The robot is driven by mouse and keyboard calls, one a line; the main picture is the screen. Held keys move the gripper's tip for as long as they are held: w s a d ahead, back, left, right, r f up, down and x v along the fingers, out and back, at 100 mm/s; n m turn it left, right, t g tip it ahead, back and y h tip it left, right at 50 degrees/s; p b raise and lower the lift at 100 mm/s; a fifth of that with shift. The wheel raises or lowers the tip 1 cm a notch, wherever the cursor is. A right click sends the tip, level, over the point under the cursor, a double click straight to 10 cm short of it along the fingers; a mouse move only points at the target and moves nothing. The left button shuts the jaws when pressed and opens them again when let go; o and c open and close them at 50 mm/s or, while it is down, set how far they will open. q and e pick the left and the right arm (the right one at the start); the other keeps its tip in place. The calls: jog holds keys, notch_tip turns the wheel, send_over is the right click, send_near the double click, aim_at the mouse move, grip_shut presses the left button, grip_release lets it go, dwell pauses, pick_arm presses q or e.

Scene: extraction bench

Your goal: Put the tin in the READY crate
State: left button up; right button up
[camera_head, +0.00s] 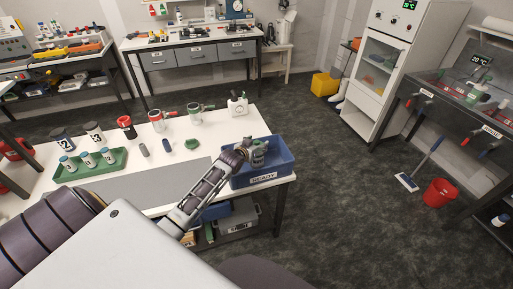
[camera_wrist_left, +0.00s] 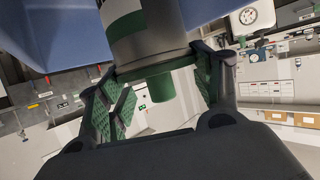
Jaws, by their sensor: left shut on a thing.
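The blue READY crate (camera_head: 262,178) stands at the right end of the white table, its label facing me. My left gripper (camera_head: 246,150) is over the crate's left part, shut on the tin (camera_head: 259,154), a grey can with a green band. The tin shows at or just inside the crate's opening; I cannot tell whether it touches the floor. In the left wrist view the gripper's green pads (camera_wrist_left: 155,105) close around the green-ended tin (camera_wrist_left: 145,35), with blue crate wall (camera_wrist_left: 65,35) behind. My right gripper is not in view.
A green tray (camera_head: 92,166) with several small jars stands on the left of the table (camera_head: 210,138). Red and green containers, a white bottle (camera_head: 238,103) and small pieces stand behind. A grey mat (camera_head: 150,187) lies in front. A red bucket (camera_head: 440,192) is on the floor.

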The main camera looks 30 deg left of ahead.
pick_arm(q)
jog(key=shift+f, duration=0.8)
jog(key=o, duration=1.4)
jog(key=shift+f, duration=0.15)
jog(key=shift+s, duration=0.1)
jog(key=shift+v, duration=6)
